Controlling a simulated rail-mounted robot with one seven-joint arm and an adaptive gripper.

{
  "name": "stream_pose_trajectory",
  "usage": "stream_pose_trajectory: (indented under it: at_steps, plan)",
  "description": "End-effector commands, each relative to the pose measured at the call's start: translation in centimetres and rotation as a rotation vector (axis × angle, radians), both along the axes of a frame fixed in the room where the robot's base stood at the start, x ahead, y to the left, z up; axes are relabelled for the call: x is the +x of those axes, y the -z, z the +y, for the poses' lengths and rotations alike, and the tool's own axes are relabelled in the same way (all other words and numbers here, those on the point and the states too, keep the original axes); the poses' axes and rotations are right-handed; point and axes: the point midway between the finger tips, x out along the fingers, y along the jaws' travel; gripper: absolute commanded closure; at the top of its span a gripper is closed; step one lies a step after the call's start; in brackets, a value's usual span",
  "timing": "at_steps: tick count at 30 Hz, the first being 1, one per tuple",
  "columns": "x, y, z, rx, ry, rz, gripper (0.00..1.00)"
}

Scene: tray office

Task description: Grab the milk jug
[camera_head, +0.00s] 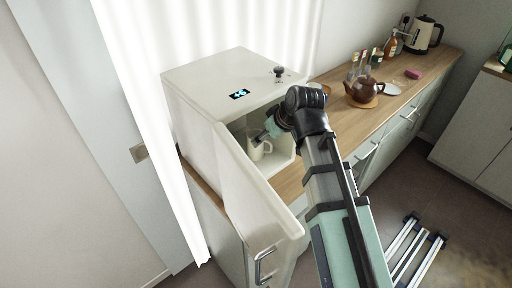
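A small cream jug (257,151), which looks like the milk jug, stands inside an open white box-shaped appliance (215,82). Only part of the jug shows. My gripper (262,138) reaches in through the front opening and overlaps the jug's upper part in the picture. The fingers are small and dark here, and I cannot tell whether they touch the jug or are open or shut. My arm covers the right part of the opening.
The appliance door (255,190) stands open to the left of my arm. A wooden counter (420,80) runs to the right, with a brown teapot (364,89) on a round board, several bottles (376,60), a pink object (413,74) and a kettle (424,34).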

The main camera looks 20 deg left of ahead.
Motion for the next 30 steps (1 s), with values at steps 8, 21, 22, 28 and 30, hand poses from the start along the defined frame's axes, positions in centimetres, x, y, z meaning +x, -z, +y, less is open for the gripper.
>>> stream_pose_trajectory:
  at_steps: [8, 21, 22, 28, 30]
  plan:
    - [1.1, 3.2, 1.8, -0.001, -0.002, 0.002, 0.23]
    - [1.8, 5.6, 2.9, -0.002, -0.002, 0.003, 0.23]
    - [1.9, 5.9, 3.0, -0.002, -0.001, 0.003, 0.23]
    - [2.6, 7.9, 4.0, -0.002, -0.002, 0.003, 0.23]
    - [2.7, 8.4, 4.3, -0.001, -0.002, 0.002, 0.23]
